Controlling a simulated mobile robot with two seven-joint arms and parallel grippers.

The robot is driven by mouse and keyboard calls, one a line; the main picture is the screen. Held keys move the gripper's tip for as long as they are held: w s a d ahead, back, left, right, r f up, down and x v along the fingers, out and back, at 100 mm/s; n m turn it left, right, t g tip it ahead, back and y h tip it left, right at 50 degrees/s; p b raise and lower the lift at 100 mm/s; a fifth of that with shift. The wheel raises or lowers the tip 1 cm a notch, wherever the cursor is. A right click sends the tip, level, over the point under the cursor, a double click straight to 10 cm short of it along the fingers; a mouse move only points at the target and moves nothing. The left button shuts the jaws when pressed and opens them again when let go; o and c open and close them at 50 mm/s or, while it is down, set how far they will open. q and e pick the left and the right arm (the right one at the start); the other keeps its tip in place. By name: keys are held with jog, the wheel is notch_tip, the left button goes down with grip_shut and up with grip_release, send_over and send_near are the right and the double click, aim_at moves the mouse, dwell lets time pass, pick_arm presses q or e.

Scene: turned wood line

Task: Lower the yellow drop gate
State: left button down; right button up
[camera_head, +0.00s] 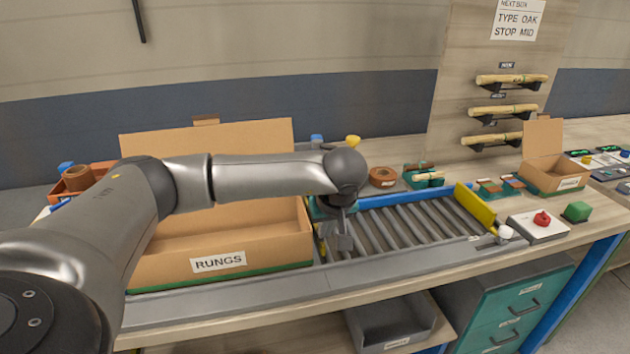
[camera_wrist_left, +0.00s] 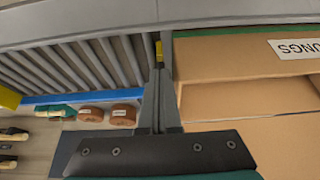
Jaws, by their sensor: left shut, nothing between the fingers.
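A narrow yellow piece (camera_head: 322,247), apparently the drop gate, shows between the RUNGS box and the near end of the roller bed. My left arm and gripper hide most of it. In the left wrist view a small bit of yellow (camera_wrist_left: 158,48) shows just beyond the fingertips. My left gripper (camera_head: 342,241) is shut and empty, pointing down in the gap between box and rollers; its fingers also show in the left wrist view (camera_wrist_left: 159,80). I cannot tell whether they touch the yellow piece. My right gripper is out of view.
The open RUNGS box (camera_head: 165,270) stands left of the roller bed (camera_head: 415,222). A yellow plate (camera_head: 474,205) stands upright at the bed's right end. A blue rail edges the rollers.

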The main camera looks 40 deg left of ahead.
pick_arm(q)
jog(key=s+d+r+p, duration=0.1)
jog(key=s+d+r, duration=0.5)
jog(key=d, duration=0.1)
jog(key=shift+d+p, duration=0.2)
jog(key=shift+p, duration=0.1)
